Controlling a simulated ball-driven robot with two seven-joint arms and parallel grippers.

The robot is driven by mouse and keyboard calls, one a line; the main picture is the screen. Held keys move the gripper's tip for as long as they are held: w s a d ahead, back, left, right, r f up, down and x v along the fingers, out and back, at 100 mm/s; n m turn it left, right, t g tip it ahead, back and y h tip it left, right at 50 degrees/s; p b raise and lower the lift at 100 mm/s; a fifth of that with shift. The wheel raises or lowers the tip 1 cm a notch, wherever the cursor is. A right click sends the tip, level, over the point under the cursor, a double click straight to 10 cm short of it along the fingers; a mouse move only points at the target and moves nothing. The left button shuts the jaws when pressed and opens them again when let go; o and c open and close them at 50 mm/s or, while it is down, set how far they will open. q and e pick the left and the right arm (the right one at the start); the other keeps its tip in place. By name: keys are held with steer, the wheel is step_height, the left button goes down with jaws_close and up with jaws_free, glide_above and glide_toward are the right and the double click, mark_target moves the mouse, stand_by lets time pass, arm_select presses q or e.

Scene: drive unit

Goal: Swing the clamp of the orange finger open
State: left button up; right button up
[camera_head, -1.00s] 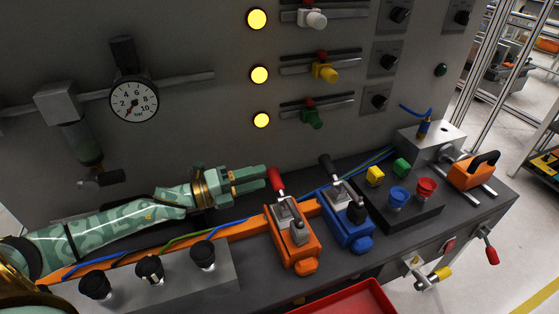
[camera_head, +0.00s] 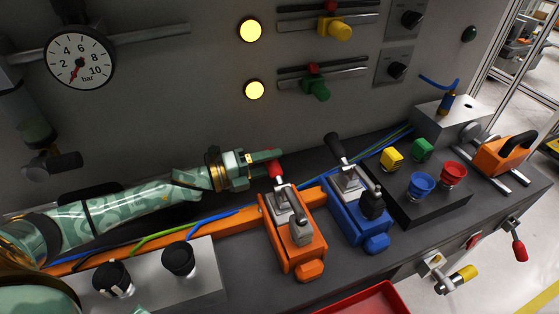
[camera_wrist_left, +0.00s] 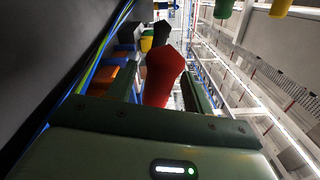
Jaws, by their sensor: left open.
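The orange finger (camera_head: 306,247) lies on the dark bench top, with a grey metal clamp on it. The clamp's lever stands up at its back end and carries a red handle (camera_head: 276,170). My left gripper (camera_head: 266,160) comes in from the left at the height of the red handle, its fingers pointing right. In the left wrist view the red handle (camera_wrist_left: 162,75) stands between the two open fingers (camera_wrist_left: 160,92). I cannot tell whether either finger touches it. My right gripper is in no view.
A blue finger with a black-handled clamp (camera_head: 358,215) stands just right of the orange one. Beyond it is a black box with coloured buttons (camera_head: 432,205). A grey box with black knobs (camera_head: 200,285) lies in front of my left arm. A red tray (camera_head: 375,302) is at the front.

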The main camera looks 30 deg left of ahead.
arm_select(q)
steer(key=shift+x, duration=1.1)
steer(key=shift+w+d, duration=0.15)
jaws_close()
